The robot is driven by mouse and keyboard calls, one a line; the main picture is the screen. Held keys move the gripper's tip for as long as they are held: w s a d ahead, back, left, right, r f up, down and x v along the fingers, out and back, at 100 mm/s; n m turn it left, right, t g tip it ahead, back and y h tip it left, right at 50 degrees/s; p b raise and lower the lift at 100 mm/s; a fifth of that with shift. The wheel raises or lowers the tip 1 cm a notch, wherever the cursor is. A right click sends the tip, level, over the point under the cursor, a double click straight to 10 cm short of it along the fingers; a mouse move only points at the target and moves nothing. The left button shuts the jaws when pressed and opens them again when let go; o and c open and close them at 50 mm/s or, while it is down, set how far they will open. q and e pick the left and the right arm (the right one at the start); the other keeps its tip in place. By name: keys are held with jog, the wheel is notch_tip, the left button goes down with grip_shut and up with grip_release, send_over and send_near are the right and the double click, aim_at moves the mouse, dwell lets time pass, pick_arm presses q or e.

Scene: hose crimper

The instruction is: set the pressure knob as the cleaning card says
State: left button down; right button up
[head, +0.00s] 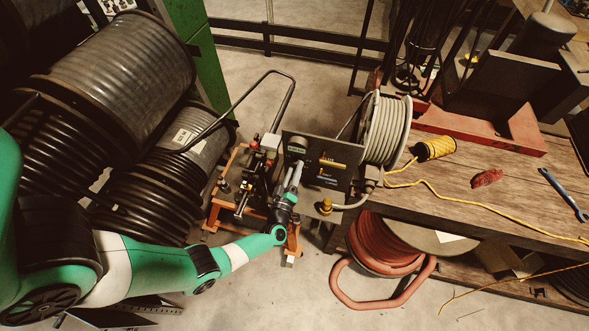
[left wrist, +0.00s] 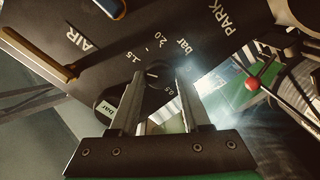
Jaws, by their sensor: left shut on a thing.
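My left gripper (head: 294,172) reaches the dark panel (head: 345,178) of the machine. In the left wrist view the gripper (left wrist: 157,78) is shut on the dark round pressure knob (left wrist: 154,74), with one finger on each side. A short pale mark shows on the knob; the value it points to cannot be read surely. Around it the panel (left wrist: 110,35) carries the printing 0.5, 1.5, 2.0 and bar. AIR and PARK are printed farther out. Part of the scale is hidden by the fingers. No card can be clearly identified. My right gripper is not in view.
A yellow-brown lever (left wrist: 40,55) lies near AIR. A red ball (left wrist: 252,83) on a rod is right of the fingers. A grey hose coil (head: 388,130) stands right of the panel, by the wooden bench (head: 455,180). Large black hose reels (head: 120,65) fill the left.

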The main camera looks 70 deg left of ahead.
pick_arm(q)
jog(key=shift+r+m, duration=0.1)
jog(key=shift+m, duration=0.4)
jog(key=shift+c, duration=1.9)
grip_release()
jog(key=p+v, duration=0.2)
jog(key=v, duration=0.9)
jog(key=shift+s+d, duration=0.2)
jog(key=shift+d, duration=0.1)
